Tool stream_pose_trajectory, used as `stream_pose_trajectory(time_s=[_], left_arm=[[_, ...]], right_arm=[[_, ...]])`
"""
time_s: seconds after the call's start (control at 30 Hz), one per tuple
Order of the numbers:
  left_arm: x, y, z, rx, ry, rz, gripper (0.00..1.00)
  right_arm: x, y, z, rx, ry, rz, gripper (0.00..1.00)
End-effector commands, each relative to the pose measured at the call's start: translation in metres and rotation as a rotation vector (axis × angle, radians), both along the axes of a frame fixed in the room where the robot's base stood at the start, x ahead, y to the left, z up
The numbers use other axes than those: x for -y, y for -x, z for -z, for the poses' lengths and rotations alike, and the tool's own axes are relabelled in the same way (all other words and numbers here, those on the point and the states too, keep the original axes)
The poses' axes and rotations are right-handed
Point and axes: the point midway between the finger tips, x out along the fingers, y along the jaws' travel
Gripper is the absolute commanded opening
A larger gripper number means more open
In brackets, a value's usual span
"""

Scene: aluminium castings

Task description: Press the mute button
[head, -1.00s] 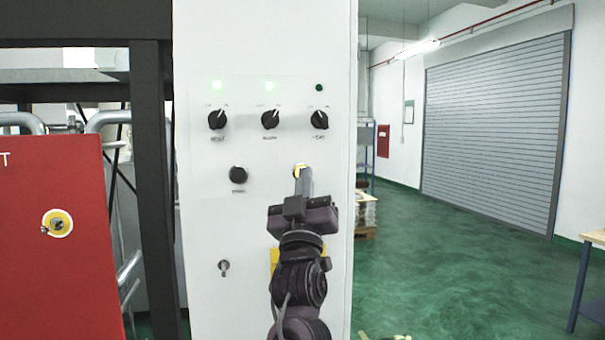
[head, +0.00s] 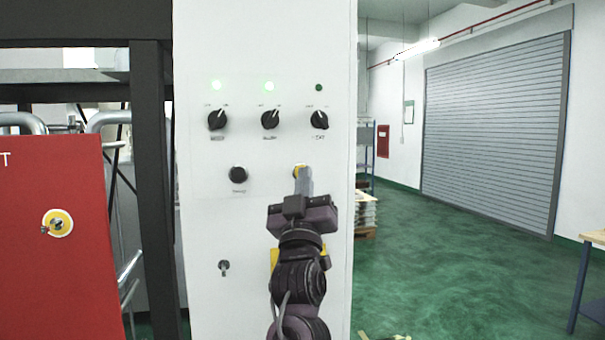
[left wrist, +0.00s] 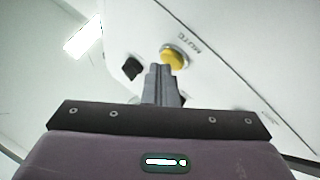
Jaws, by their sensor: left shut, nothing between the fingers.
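The mute button (left wrist: 175,56) is a yellow round button in a lighter collar on the white panel, with the word MUTE printed beside it in the left wrist view. In the head view only a small yellow part of it (head: 298,168) shows past my fingers. My left gripper (head: 303,172) is shut and empty and points at the panel. In the left wrist view its fingertips (left wrist: 161,69) are at the near edge of the button and overlap it in the picture. I cannot tell whether they touch it. My right gripper is in neither view.
The panel (head: 205,220) also has a black push button (head: 238,174), several black rotary knobs and lamps above, and a key switch (head: 224,267) below. A red box (head: 60,280) stands at left beside a dark post (head: 150,180). The floor to the right is largely open.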

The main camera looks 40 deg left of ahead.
Motion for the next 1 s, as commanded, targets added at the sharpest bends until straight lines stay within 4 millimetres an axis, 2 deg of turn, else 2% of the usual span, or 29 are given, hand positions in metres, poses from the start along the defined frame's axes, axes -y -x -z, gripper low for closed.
stream_pose_trajectory(time_s=[0.23, 0.57, 1.0], left_arm=[[0.009, 0.008, 0.002, -0.001, 0.002, 0.002, 0.00], [0.011, 0.009, 0.001, -0.001, 0.001, 0.001, 0.00], [0.041, 0.035, 0.002, 0.000, 0.002, 0.002, 0.00]], right_arm=[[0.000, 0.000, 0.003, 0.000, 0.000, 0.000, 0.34], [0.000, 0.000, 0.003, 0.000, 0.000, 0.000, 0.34], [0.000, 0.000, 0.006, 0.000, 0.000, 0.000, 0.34]])
